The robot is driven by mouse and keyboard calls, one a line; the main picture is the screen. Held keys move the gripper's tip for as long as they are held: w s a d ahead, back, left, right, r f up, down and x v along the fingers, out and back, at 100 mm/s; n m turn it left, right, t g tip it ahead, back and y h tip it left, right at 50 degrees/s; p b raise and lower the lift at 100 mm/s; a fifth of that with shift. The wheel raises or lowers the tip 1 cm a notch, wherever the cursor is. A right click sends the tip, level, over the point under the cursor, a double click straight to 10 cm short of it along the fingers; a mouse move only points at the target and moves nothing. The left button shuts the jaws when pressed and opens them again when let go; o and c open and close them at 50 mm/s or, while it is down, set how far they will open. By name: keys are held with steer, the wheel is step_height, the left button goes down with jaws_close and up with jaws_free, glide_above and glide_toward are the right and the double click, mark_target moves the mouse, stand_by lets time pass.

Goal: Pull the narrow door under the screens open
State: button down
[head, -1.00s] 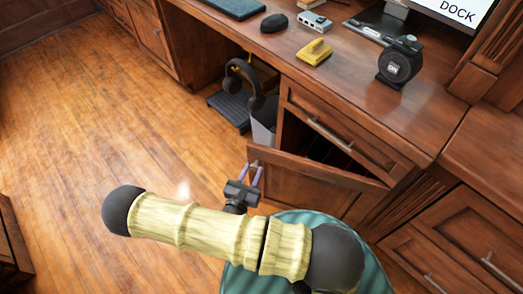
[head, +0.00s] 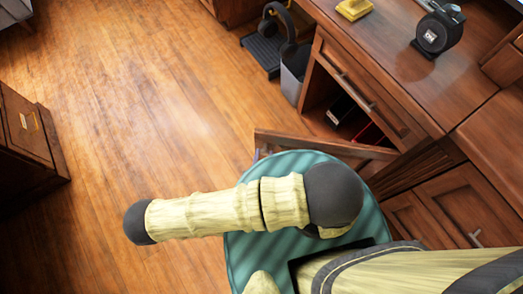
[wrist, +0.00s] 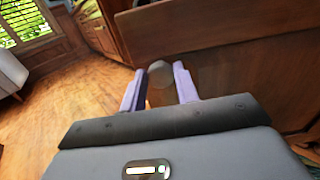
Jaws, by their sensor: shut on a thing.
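The narrow wood door (head: 325,146) under the desk drawer stands open, swung well out from its cabinet. Its face fills the upper right of the wrist view (wrist: 235,70). A grey round knob (wrist: 160,72) shows on the door near its free edge. My gripper (wrist: 157,85) has a purple finger on each side of the knob and is shut on it. In the head view my arm and body hide nearly all of the gripper and the lower door. No screen shows in the current head view.
Inside the open cabinet (head: 320,100) are dark and red items. A drawer (head: 365,90) above it is closed. Open wood floor (head: 140,110) lies left; another cabinet (head: 25,130) stands at the far left.

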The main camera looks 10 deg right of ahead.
steer(key=shift+f, duration=0.15)
steer(key=c, duration=1.1)
jaws_free()
steer(key=shift+o, duration=0.2)
steer(key=p+v, duration=0.1)
steer(key=v, duration=1.6)
steer(key=shift+s, duration=0.25)
steer(key=shift+a, duration=0.1)
